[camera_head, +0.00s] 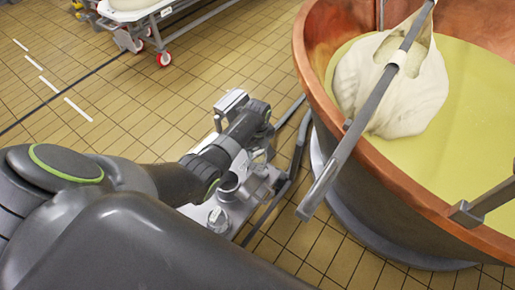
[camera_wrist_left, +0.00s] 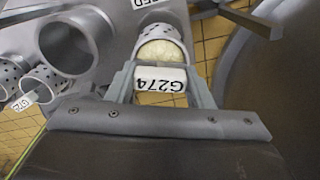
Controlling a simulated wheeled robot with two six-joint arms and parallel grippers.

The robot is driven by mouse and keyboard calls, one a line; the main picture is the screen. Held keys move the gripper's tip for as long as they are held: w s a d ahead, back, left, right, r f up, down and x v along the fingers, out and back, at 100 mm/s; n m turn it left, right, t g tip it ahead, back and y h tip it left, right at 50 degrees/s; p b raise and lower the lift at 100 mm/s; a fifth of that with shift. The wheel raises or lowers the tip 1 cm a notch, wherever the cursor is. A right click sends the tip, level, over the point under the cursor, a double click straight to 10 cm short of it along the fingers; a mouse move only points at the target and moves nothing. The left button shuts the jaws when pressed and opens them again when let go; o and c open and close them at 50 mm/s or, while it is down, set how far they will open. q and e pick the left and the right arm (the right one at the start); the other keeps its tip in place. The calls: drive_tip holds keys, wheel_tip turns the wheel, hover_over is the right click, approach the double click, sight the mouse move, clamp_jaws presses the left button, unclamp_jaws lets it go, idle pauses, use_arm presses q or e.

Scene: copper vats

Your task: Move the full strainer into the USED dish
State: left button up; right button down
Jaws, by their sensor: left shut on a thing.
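My left gripper (camera_head: 240,108) is over a metal stand beside the copper vat. In the left wrist view its two fingers (camera_wrist_left: 162,88) are shut on the white tagged handle, marked G274, of the full strainer (camera_wrist_left: 177,33). The strainer is a perforated metal cup with pale curd inside. A white label ending in "ED" (camera_wrist_left: 146,3) shows upside down at the top edge, on grey metal beside the strainer; the rest of the USED dish is cut off or unclear. I cannot tell whether the strainer touches the metal below. My right gripper is not in view.
An empty round holder (camera_wrist_left: 68,43) and perforated strainers (camera_wrist_left: 43,82) are at left in the wrist view. The copper vat (camera_head: 345,125) with pale liquid and a curd mass (camera_head: 400,95) stands right. A wheeled cart (camera_head: 150,15) is far back. Tiled floor between is clear.

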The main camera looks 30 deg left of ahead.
sight(257, 155)
use_arm(q)
drive_tip(key=shift+f+b, duration=1.5)
drive_tip(key=shift+f, duration=0.6)
drive_tip(key=shift+f+b, duration=0.35)
drive_tip(key=shift+f, duration=0.2)
drive_tip(key=o, duration=1.1)
drive_tip(key=shift+o, duration=0.2)
wheel_tip(257, 155, up, 18)
drive_tip(key=p, duration=0.3)
drive_tip(key=shift+f, duration=0.25)
drive_tip(key=shift+f, duration=0.1)
